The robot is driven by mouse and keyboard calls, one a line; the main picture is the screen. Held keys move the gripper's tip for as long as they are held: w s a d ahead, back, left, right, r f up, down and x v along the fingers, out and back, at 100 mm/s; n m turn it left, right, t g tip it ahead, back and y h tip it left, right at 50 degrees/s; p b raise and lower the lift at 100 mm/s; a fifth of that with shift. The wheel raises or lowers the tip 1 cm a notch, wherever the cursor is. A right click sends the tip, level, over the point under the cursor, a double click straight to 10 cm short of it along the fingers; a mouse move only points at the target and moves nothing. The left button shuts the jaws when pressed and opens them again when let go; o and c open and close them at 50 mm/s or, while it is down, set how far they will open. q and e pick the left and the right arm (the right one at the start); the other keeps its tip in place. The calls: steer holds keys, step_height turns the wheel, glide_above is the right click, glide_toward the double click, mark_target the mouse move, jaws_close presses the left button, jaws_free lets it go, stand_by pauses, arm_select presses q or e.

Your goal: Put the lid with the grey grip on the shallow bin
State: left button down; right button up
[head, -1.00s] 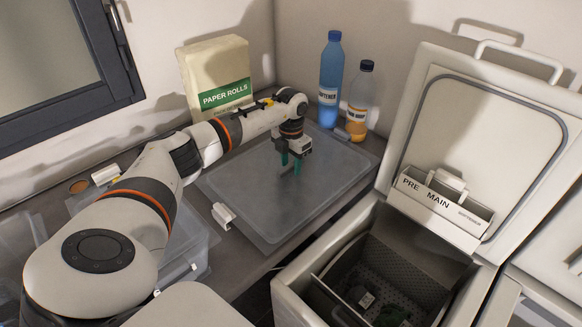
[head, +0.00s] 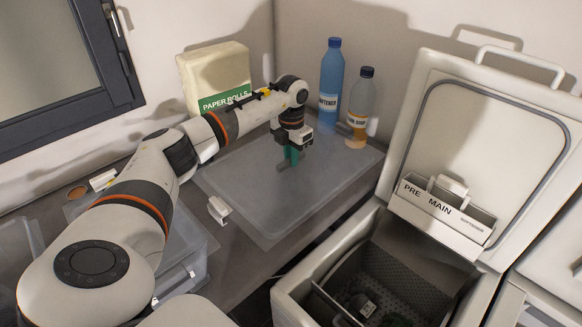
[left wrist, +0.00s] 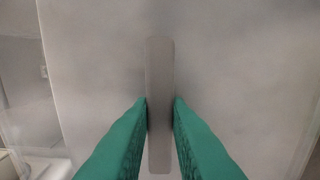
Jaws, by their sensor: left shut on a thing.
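The lid (head: 245,205) is a flat translucent grey sheet over the counter, in front of the bottles. Whether it touches the counter is hard to tell. Its grey grip (head: 283,167) is a short bar near the middle. My left gripper (head: 291,155) points down at it, with green fingers closed on the grip. In the left wrist view the grip (left wrist: 160,75) runs between both fingertips. A clear bin (head: 196,262) stands left of the lid, partly behind my left arm; its depth is hard to judge. My right gripper is not in view.
A blue softener bottle (head: 329,85) and an orange-liquid bottle (head: 360,115) stand behind the lid. A paper rolls pack (head: 212,72) is at the back wall. An open toploader (head: 340,240) is at right. A white clip (head: 219,209) sits between bin and lid.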

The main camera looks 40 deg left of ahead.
arm_select(q)
step_height(320, 180, up, 24)
steer(key=shift+f, duration=0.25)
steer(key=shift+f, duration=0.15)
